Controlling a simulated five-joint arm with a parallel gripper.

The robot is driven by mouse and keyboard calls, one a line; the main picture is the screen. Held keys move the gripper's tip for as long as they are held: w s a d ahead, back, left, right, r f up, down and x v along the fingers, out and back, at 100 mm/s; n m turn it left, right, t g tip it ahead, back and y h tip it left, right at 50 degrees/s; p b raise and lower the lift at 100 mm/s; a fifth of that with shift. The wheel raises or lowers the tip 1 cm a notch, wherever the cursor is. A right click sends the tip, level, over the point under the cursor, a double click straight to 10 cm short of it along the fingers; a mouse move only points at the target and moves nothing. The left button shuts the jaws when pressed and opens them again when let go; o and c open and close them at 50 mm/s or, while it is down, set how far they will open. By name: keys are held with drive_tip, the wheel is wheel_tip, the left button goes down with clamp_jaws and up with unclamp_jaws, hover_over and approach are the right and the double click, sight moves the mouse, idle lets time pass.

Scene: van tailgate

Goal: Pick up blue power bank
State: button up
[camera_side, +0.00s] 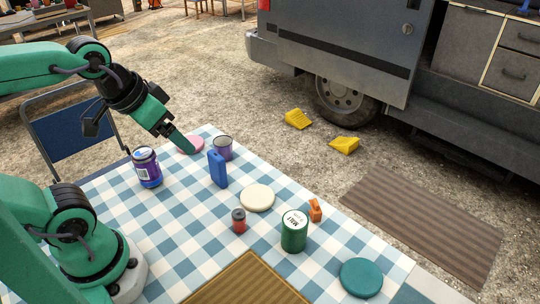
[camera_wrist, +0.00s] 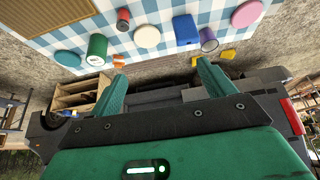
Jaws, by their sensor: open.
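The blue power bank (camera_side: 217,169) stands upright on the checked tablecloth, just in front of a purple-grey mug (camera_side: 222,147). In the wrist view the power bank (camera_wrist: 186,29) shows near the top, above and beyond my fingertips. My gripper (camera_wrist: 161,68) is open and empty, with its two green fingers spread apart. In the side view my gripper (camera_side: 188,148) hangs above the table's far left part, left of the power bank and apart from it. One finger hides part of the pink disc (camera_side: 190,142) there.
A purple jar (camera_side: 147,170) stands left of the power bank. A cream disc (camera_side: 257,198), small red can (camera_side: 238,222), green tin (camera_side: 294,234), orange piece (camera_side: 315,210) and teal disc (camera_side: 361,278) lie to the right. A brown mat (camera_side: 250,284) covers the front edge.

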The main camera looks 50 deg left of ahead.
drive_tip(key=shift+w, duration=0.15)
drive_tip(key=g, duration=0.5)
hover_over(215, 154)
drive_tip(key=f, duration=1.1)
drive_tip(key=shift+d+f, duration=0.2)
drive_tip(key=shift+d, duration=0.15)
drive_tip(key=shift+w+a+f+m+g, duration=0.1)
drive_tip(key=shift+a+f+m+g, duration=0.05)
drive_tip(key=shift+f+m+g, duration=0.15)
drive_tip(key=shift+a+f, duration=0.1)
drive_tip(key=shift+f, duration=3.8)
